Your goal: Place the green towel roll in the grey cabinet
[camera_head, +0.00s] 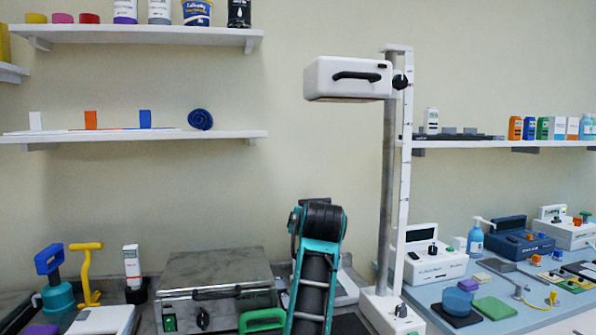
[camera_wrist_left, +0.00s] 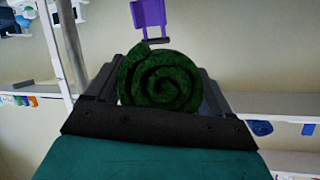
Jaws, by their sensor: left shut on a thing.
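The green towel roll (camera_wrist_left: 160,80) is a dark green, fuzzy coil seen end-on in the left wrist view. My left gripper (camera_wrist_left: 160,88) is shut on it, with a black finger on each side of the coil. In the head view I make out neither the roll nor a gripper. A grey metal box (camera_head: 213,285) with a dark front handle, a knob and a green switch stands at the lower middle left and looks like the grey cabinet. Its lid or front looks closed. My right gripper is not in view.
Two wall shelves (camera_head: 150,135) hang above the box. A white post-mounted unit (camera_head: 345,78) stands right of it. A blue worktop (camera_head: 540,318) at the right is crowded with devices. A white-labelled bottle (camera_head: 132,268) and yellow-handled tool (camera_head: 88,275) stand left of the box.

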